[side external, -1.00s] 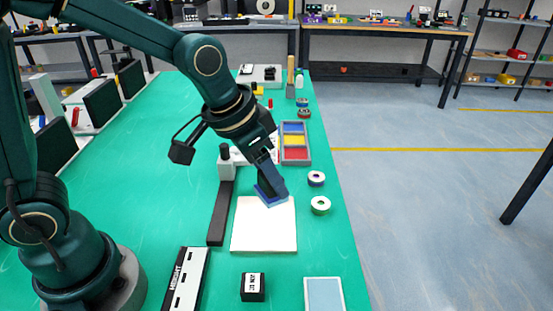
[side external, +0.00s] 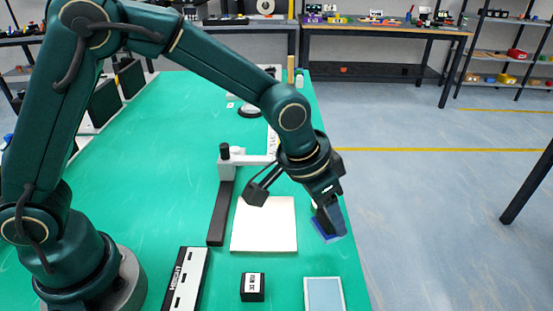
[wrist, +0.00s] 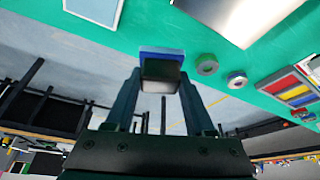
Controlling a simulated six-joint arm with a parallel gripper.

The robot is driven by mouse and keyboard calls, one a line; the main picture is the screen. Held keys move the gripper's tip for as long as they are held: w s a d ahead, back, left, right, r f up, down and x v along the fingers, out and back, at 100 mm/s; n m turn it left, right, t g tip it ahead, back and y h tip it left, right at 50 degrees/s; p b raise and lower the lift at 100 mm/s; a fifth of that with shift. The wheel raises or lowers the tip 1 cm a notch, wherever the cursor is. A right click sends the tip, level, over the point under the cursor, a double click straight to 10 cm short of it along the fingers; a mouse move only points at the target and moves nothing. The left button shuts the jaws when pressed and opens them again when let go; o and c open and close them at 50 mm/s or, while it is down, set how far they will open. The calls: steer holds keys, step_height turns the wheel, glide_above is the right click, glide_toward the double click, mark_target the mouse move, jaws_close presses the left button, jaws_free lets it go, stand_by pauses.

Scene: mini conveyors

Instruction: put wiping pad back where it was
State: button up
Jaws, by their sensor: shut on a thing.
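My gripper (side external: 328,208) is shut on the wiping pad (side external: 331,236), a block with a blue underside and a dark grip. I hold it near the table's right edge, right of the white plate (side external: 264,226); its exact height is unclear. In the wrist view the pad (wrist: 161,52) sits between my two fingers (wrist: 160,88). A pale blue rectangle with a light rim (side external: 324,295) lies at the front right. It also shows at the top left of the wrist view (wrist: 95,10).
A black labelled block (side external: 252,288) and a dark stand (side external: 220,212) with a white arm are left. Floor lies past the table's right edge.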

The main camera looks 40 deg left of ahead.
mark_target(331, 234)
steer(key=shift+d+f, duration=0.4)
steer(key=shift+d, duration=0.1)
steer(key=shift+f, duration=1.85)
steer(key=shift+f, duration=0.15)
steer(key=o, duration=1.2)
steer(key=v, duration=1.1)
steer(key=s+a+r+n, duration=0.1)
steer(key=s+a, duration=0.3)
steer(key=s+a+r+n+t+y, duration=0.1)
steer(key=s+a+n, duration=0.1)
steer(key=s+a, duration=0.3)
steer(key=s+a+r+n, duration=0.1)
steer(key=s+a+r, duration=0.1)
steer(key=s+a, duration=0.2)
steer(key=shift+s+a+n+y, duration=0.3)
steer(key=shift+s+a+y, duration=0.1)
steer(key=shift+s, duration=0.05)
